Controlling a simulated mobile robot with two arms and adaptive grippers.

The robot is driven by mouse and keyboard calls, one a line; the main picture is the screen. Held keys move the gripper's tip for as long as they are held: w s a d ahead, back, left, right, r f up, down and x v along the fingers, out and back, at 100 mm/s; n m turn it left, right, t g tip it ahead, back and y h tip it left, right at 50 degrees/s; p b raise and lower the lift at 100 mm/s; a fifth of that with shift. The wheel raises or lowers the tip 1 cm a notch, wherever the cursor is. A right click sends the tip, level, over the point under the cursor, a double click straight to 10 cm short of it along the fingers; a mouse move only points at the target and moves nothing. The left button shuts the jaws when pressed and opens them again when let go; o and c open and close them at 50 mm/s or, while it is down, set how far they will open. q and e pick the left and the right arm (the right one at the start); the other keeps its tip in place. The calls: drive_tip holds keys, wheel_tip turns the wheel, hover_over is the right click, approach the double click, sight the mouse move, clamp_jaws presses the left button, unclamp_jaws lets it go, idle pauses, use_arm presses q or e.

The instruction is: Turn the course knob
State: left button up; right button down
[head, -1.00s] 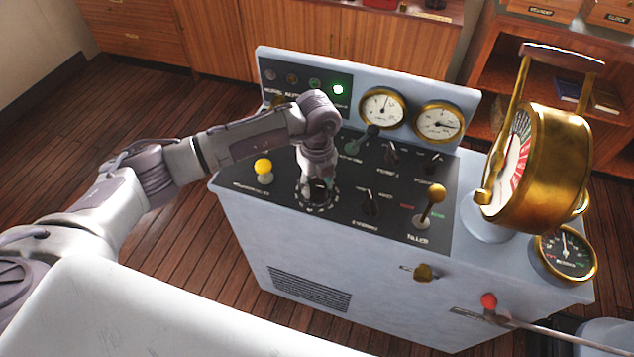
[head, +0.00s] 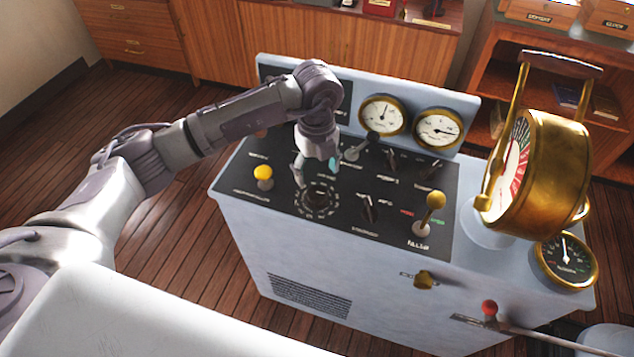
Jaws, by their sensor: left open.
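The course knob (head: 318,199) is a dark round knob inside a ring of pale marks on the console's black panel. My left gripper (head: 317,168) hangs above and just behind the knob, fingers pointing down. It is open, and a gap shows between the fingertips and the knob, so it holds nothing. The knob's pointer is too small to read. My right gripper is out of view.
Small black switches (head: 368,207) sit nearby. Two gauges (head: 383,114) are on the back panel. A large brass telegraph (head: 545,165) stands at the right.

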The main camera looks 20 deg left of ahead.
use_arm(q)
drive_tip(key=shift+r, duration=2.3)
